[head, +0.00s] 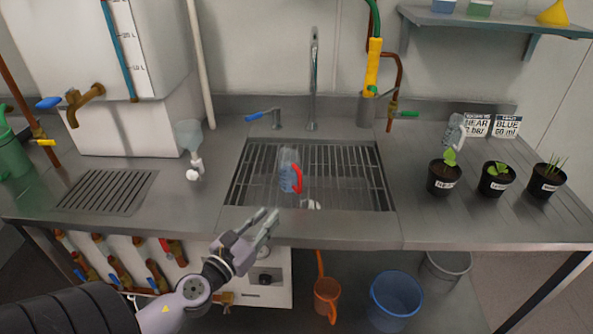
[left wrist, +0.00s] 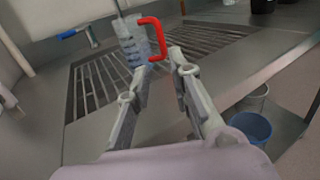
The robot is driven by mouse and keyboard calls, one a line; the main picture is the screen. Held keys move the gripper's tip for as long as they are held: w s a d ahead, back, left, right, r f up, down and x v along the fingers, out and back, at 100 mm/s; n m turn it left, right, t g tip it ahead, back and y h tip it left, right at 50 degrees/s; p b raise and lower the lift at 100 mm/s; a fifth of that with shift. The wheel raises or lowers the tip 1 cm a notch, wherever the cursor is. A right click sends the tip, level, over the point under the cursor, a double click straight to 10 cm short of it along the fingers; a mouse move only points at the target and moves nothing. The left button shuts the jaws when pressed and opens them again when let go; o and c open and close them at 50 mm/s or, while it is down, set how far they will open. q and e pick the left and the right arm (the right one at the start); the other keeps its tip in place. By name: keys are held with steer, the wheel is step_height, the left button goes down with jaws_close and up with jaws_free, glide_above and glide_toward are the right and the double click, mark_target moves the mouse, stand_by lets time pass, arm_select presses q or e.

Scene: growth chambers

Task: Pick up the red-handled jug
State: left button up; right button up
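The red-handled jug (head: 288,172) is clear with a bluish tint and stands on the slatted grate over the sink. Its red handle (head: 297,179) faces right in the head view. In the left wrist view the jug (left wrist: 132,45) is just beyond the fingertips, with the red handle (left wrist: 156,38) at its right. My left gripper (head: 261,222) is in front of the sink's front edge, short of the jug. Its fingers are apart, with nothing between them, as the left wrist view (left wrist: 152,75) shows. My right gripper is not in view.
A tall faucet (head: 314,80) stands behind the sink grate (head: 345,175). Potted plants (head: 445,178) and another clear jug (head: 455,130) stand at right. A funnel-like vessel (head: 189,135) is left of the sink. A blue bucket (head: 396,295) is below.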

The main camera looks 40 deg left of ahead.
arm_select(q)
steer(key=p, duration=0.3)
glide_toward(299, 183)
steer(key=w, duration=0.4)
steer(key=shift+w+a, duration=0.1)
steer(key=shift+a, duration=0.2)
steer(key=shift+w, duration=1.1)
steer(key=w, duration=0.4)
steer(key=shift+w+f, duration=0.2)
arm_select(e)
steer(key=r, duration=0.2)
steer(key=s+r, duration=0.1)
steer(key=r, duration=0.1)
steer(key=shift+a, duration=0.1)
arm_select(q)
steer(key=shift+s, duration=0.1)
steer(key=shift+c, duration=0.4)
jaws_close()
steer(key=shift+r, duration=0.1)
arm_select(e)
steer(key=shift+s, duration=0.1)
